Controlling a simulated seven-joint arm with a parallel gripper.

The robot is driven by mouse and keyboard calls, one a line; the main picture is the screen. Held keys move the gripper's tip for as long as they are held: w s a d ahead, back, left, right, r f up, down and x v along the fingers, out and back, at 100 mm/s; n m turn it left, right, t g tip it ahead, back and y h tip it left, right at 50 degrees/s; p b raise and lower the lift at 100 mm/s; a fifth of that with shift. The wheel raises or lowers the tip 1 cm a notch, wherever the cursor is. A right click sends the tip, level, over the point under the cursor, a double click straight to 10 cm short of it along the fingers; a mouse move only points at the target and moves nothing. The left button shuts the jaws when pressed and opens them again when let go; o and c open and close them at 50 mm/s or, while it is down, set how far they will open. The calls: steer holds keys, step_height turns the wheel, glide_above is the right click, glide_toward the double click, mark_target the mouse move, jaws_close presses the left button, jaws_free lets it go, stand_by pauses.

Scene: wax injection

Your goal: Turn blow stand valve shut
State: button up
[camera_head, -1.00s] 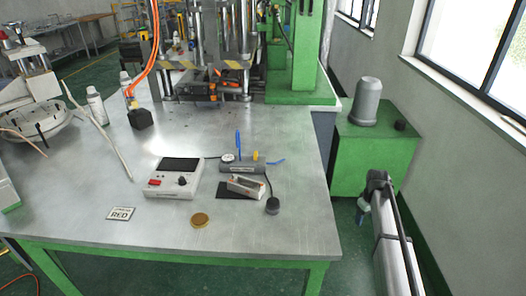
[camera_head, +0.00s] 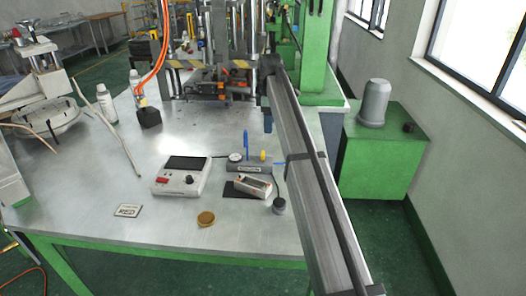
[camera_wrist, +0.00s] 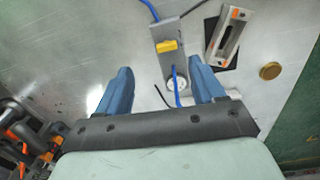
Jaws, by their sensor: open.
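The blow stand (camera_head: 246,167) is a grey block on the table with a round gauge, an upright blue tube and a yellow valve handle (camera_head: 263,155). In the wrist view the stand (camera_wrist: 170,63) runs up the picture, and the yellow handle (camera_wrist: 166,46) lies crosswise on it. My gripper (camera_wrist: 162,68) has two blue fingers spread apart with nothing held. The stand shows between and beyond the fingertips. In the head view my gripper (camera_head: 267,122) hangs above the table, behind the stand, partly hidden by my arm.
A grey control box (camera_head: 182,176) stands left of the blow stand. A metal mould (camera_head: 254,186) lies on a dark pad in front of it, near a small black cylinder (camera_head: 279,206). The press (camera_head: 215,75) stands behind.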

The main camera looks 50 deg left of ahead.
mark_target(263, 153)
steer(key=shift+n, duration=0.3)
steer(key=f, duration=0.4)
steer(key=s+f, duration=0.1)
steer(key=f, duration=0.3)
steer(key=s+a+f, duration=0.1)
steer(key=f, duration=0.3)
steer(key=shift+a+f, duration=0.1)
steer(key=shift+f, duration=0.2)
steer(key=shift+c, duration=0.2)
steer(key=c, duration=1)
